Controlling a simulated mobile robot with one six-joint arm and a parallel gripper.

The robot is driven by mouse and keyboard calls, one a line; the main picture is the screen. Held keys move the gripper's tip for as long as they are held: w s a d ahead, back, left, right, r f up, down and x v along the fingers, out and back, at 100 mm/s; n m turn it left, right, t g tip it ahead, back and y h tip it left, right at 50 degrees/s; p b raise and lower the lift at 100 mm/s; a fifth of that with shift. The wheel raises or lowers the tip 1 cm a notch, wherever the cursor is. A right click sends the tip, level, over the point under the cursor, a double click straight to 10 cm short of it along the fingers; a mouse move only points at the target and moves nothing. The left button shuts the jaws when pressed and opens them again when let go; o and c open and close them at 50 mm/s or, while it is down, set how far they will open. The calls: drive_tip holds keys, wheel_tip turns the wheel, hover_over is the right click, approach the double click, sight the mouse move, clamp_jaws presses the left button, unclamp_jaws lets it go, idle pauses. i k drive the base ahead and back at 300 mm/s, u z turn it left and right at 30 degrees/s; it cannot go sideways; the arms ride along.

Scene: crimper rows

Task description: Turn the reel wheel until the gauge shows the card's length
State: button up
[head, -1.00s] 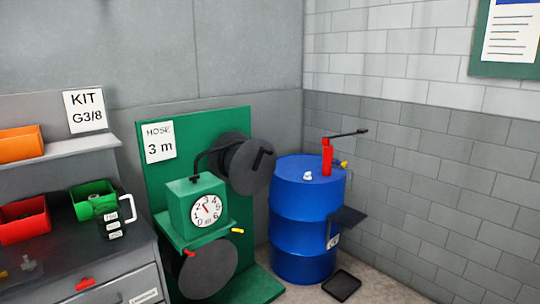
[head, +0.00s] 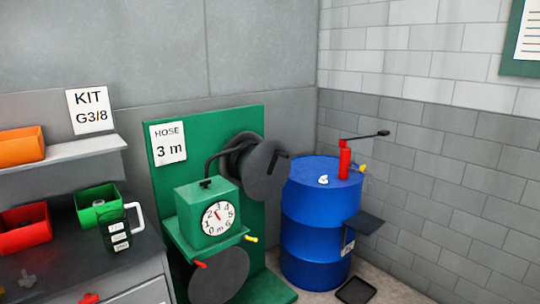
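A white card (head: 168,143) on the panel reads "HOSE 3 m". The gauge (head: 218,217) is a round white dial marked 0 to 6 with an "m", on the front of a green box (head: 193,215). Its reddish needle points up and slightly left, near the 2 to 3 side; the exact reading is too small to tell. A black hose or pipe arches between the box and the reel. My gripper is not in view.
A blue drum (head: 316,208) with a red pump (head: 344,160) stands right of the reel, close beside it. A dark tray (head: 356,290) lies on the floor. A bench at left holds red (head: 25,228) and green (head: 97,204) bins and a dark jug (head: 116,233).

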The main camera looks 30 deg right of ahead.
sight(266, 170)
drive_tip(key=u, duration=0.2)
drive_tip(key=i, duration=1.15)
drive_tip(key=z, duration=0.25)
